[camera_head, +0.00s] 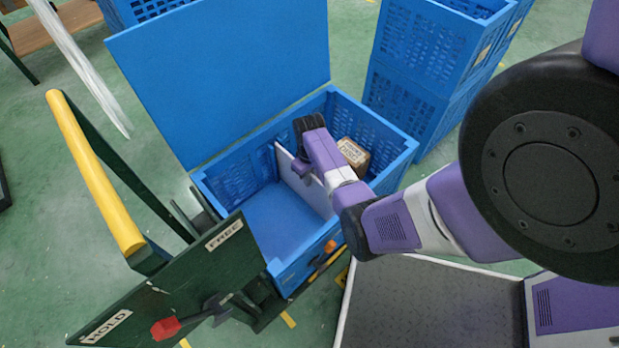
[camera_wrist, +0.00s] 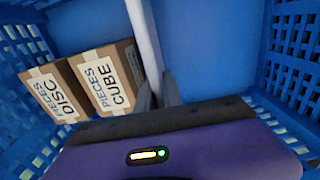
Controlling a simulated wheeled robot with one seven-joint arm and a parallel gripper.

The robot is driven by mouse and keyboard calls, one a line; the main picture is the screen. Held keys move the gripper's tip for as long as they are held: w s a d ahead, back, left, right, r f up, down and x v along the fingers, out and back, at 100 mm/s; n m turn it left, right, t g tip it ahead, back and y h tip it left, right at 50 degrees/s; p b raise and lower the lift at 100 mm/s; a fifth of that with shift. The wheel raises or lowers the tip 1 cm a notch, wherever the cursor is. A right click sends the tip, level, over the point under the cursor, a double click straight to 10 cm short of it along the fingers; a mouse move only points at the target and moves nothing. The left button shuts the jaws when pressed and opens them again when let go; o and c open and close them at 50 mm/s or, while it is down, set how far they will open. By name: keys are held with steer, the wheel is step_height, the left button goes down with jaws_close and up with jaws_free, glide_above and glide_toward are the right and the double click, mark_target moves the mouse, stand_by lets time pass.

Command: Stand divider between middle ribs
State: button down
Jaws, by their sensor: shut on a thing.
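A pale grey-white divider panel (camera_head: 290,167) stands roughly upright inside the open blue crate (camera_head: 298,266), across the middle of its inside. In the wrist view the divider (camera_wrist: 145,40) is a narrow pale strip running away from my gripper. My gripper (camera_wrist: 158,93) has a finger on each side of the divider and is shut on it. In the head view my purple gripper reaches down into the crate and hides part of the panel. I cannot make out the ribs, nor whether the divider's lower edge touches the floor.
Cardboard boxes labelled DISC (camera_wrist: 50,92) and CUBE (camera_wrist: 107,80) stand in the crate beside the divider. The floor on the panel's left is bare. The raised blue lid (camera_head: 225,70) stands behind. A green HOLD/FREE board (camera_head: 170,290) and yellow handle (camera_head: 95,170) stand at left.

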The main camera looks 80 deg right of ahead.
steer(key=shift+f, duration=0.5)
steer(key=c, duration=1.4)
jaws_free()
step_height(320, 180, up, 8)
steer(key=p, duration=0.3)
step_height(320, 180, up, 16)
steer(key=p, duration=1.6)
steer(key=shift+p, duration=0.35)
steer(key=shift+f, duration=0.15)
